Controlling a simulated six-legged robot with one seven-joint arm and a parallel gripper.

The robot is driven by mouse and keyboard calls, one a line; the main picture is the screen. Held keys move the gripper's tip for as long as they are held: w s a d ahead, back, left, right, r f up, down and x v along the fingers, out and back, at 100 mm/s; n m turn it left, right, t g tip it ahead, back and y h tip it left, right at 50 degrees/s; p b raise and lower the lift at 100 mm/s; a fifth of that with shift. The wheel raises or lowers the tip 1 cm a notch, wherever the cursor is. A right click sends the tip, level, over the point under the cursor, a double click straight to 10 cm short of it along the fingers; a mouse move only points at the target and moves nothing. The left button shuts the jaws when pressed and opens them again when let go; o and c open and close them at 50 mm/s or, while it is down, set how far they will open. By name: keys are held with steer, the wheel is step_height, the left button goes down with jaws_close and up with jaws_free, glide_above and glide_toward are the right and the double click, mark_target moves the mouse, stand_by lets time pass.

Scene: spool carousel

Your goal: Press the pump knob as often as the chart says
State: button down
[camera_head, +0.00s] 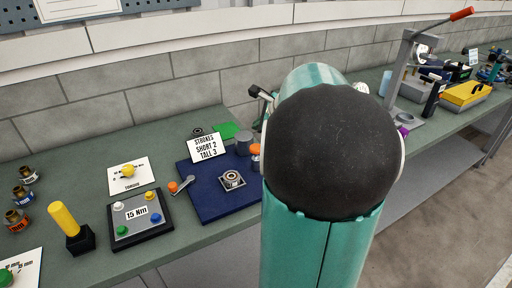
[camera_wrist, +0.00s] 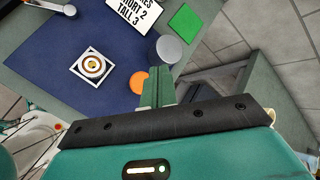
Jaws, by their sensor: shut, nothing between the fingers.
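The chart (camera_head: 206,147) is a white card reading "STROKES SHORT 2 TALL 3"; its lower part shows in the wrist view (camera_wrist: 137,10). An orange round knob (camera_head: 256,149) tops a post at the right of the blue board (camera_head: 205,205). It also shows in the wrist view (camera_wrist: 137,79), just left of my fingertips. A plain grey cylinder (camera_head: 243,142) stands beside it. My gripper (camera_wrist: 162,72) is shut and empty, its green fingers close beside the orange knob; I cannot tell whether they touch. In the head view my arm hides the gripper.
A white square holder with a ring (camera_head: 232,180) sits on the board. A small lever with an orange end (camera_head: 174,187) is at its left edge. A green square (camera_head: 226,131) lies behind. A button box (camera_head: 138,215) and a yellow handle (camera_head: 64,218) stand left.

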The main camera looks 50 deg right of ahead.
mark_target(256, 149)
step_height(256, 149, up, 4)
steer(key=shift+f, duration=0.15)
stand_by(0.4)
steer(key=shift+f, duration=4.45)
steer(key=shift+f, duration=0.4)
